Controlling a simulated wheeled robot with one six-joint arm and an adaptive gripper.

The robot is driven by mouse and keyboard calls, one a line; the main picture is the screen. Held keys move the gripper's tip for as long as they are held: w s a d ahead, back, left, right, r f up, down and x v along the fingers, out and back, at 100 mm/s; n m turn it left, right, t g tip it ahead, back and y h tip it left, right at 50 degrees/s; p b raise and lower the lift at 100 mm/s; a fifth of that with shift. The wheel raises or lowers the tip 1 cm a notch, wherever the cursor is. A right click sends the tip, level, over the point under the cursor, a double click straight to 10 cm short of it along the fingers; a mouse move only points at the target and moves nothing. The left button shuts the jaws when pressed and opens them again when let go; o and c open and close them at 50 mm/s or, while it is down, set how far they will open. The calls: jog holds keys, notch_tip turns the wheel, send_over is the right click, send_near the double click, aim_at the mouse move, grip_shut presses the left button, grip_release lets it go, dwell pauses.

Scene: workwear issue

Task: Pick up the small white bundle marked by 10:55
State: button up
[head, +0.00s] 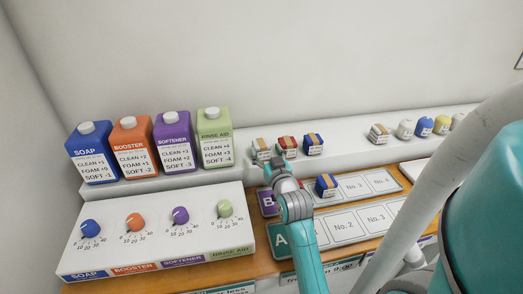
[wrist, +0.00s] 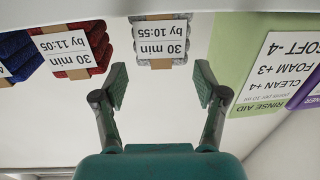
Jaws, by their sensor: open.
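The small white-grey bundle (wrist: 160,42) with a tan band has a label reading "30 min by 10:55". It shows upside down at the top middle of the wrist view. In the head view this bundle (head: 261,149) stands on the white ledge, leftmost of three, just right of the green carton. My gripper (wrist: 161,86) is open and empty, its two fingers spread either side of the bundle's line and apart from it. In the head view my gripper (head: 277,168) is in front of the ledge, close to the bundle, its fingers hard to make out.
A red bundle (wrist: 75,48) labelled "by 11:05" and a blue bundle (wrist: 18,55) stand beside it. The green rinse aid carton (head: 215,137) is close on the other side. Another blue bundle (head: 326,186) is on board B. More bundles (head: 379,133) stand farther right.

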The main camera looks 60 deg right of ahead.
aim_at(264, 148)
jog(key=shift+x, duration=2)
jog(key=shift+f, duration=0.1)
jog(key=shift+c, duration=0.3)
jog(key=c, duration=0.9)
